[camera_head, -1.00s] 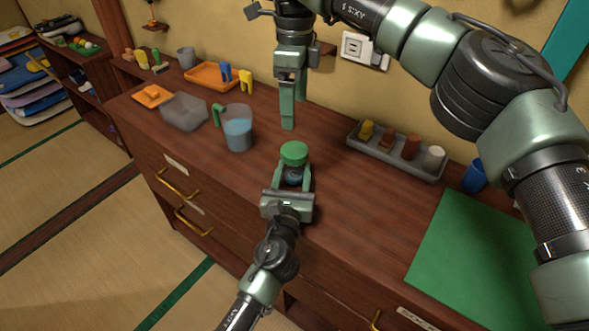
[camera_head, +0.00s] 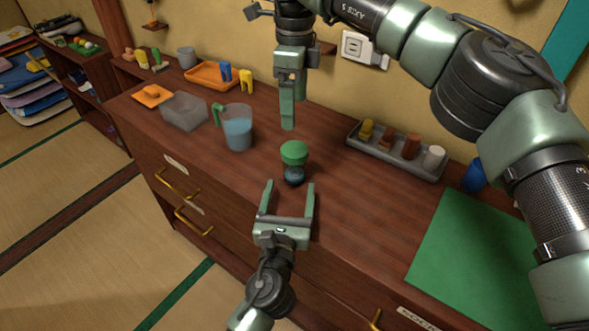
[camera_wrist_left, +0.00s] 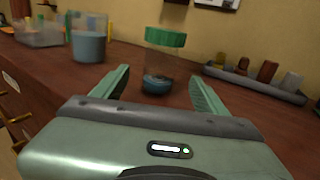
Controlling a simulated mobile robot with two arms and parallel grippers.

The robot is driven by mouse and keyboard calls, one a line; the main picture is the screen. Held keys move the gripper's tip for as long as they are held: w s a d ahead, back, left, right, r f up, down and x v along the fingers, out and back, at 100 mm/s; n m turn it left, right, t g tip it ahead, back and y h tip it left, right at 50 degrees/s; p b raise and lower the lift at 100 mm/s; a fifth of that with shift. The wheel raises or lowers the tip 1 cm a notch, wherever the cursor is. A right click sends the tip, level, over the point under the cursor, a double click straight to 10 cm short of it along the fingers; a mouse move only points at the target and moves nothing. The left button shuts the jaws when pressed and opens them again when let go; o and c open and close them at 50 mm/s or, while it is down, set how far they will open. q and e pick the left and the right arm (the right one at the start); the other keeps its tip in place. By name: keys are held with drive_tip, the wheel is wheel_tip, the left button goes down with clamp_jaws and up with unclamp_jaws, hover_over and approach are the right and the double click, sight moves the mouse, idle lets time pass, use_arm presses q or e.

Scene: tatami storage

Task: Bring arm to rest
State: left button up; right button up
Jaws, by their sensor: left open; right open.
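My left gripper (camera_head: 288,196) is open and empty at the front edge of the wooden cabinet top. A jar with a green lid (camera_head: 294,154) stands upright just beyond its fingertips, apart from them. In the left wrist view the jar (camera_wrist_left: 160,62) is clear with dark blue contents at its bottom, and it shows between and beyond the open fingers (camera_wrist_left: 163,88). My right gripper (camera_head: 288,108) points down above the cabinet top behind the jar. In the head view its fingers overlap, and it holds nothing that I can see.
A measuring jug (camera_head: 238,134) with blue liquid and a clear bin (camera_head: 184,110) stand to the left. A grey tray (camera_head: 392,162) with several small items lies right of the jar. A green mat (camera_head: 475,255) and a blue cup (camera_head: 474,176) are farther right.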

use_arm(q)
drive_tip(key=shift+s, duration=0.55)
drive_tip(key=shift+r, duration=0.1)
